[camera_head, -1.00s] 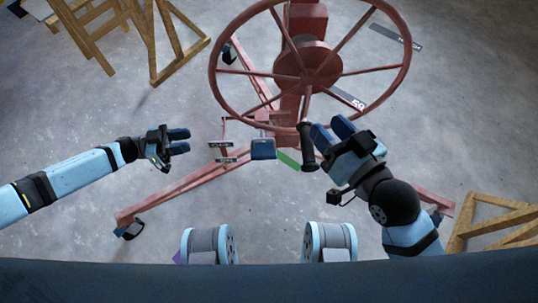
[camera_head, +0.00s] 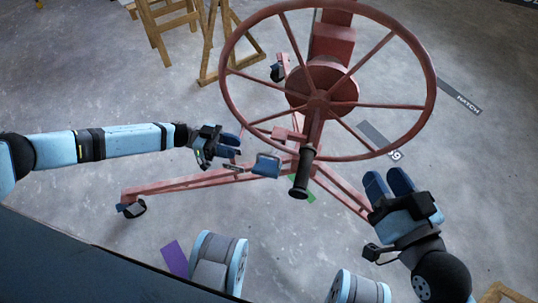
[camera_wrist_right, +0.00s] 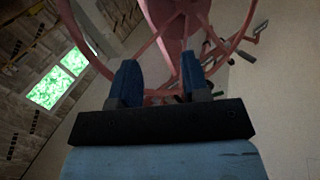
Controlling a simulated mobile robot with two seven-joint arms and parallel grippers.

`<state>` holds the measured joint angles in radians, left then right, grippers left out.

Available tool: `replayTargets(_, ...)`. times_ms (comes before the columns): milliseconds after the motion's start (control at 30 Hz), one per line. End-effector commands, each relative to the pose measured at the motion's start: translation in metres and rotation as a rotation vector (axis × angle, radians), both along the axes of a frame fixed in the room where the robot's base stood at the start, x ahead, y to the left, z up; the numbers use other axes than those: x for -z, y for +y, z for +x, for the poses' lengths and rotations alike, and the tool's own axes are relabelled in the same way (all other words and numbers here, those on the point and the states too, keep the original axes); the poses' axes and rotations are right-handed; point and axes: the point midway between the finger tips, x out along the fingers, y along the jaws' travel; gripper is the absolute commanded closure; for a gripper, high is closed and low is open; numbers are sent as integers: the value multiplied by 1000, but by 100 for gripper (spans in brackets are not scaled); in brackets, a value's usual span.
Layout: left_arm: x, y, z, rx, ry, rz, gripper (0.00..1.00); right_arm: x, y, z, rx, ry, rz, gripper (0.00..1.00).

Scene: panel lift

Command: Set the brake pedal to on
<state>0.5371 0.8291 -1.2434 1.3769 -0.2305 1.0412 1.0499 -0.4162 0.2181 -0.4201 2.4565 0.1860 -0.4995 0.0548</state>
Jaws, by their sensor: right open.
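A blue pedal plate (camera_head: 266,165), which looks like the brake pedal, sits low on the red panel lift (camera_head: 333,42), below the large red handwheel (camera_head: 428,104). Its exact setting is not readable. My left gripper (camera_head: 236,146) is just left of the pedal, fingers pointing right towards it; the gap between its fingers is unclear. It partly covers small plates beside the pedal. My right gripper (camera_head: 388,182) is open and empty, right of the wheel's black crank handle (camera_head: 302,174) and apart from it. Its spread fingers also show in the right wrist view (camera_wrist_right: 158,82).
Red lift legs (camera_head: 165,185) spread over the floor, with a caster (camera_head: 132,208) at the left end. Wooden trestles (camera_head: 215,50) stand at the upper left. A purple floor patch (camera_head: 175,258) lies at the lower left.

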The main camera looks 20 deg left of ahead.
Motion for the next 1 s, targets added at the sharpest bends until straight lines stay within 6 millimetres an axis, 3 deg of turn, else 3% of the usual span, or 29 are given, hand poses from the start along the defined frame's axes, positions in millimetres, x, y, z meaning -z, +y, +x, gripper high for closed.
replayTargets(100, 2, -28, 1, 3, -3, -3, 64, 12, 0, 0, -10, 24, -15, 57)
replayTargets(300, 3, -69, 2, 2, -2, -2, 64, 16, -2, 5, -13, -16, -51, 57)
replayTargets(500, 2, -96, 3, 0, -2, -1, 64, 14, -5, 9, -10, -65, -79, 57)
replayTargets(933, 0, -105, 3, -1, -1, 0, 64, 11, -6, 10, -8, -85, -90, 57)
replayTargets(1000, 0, -105, 3, -1, -1, 0, 80, 11, -6, 10, -8, -84, -89, 57)
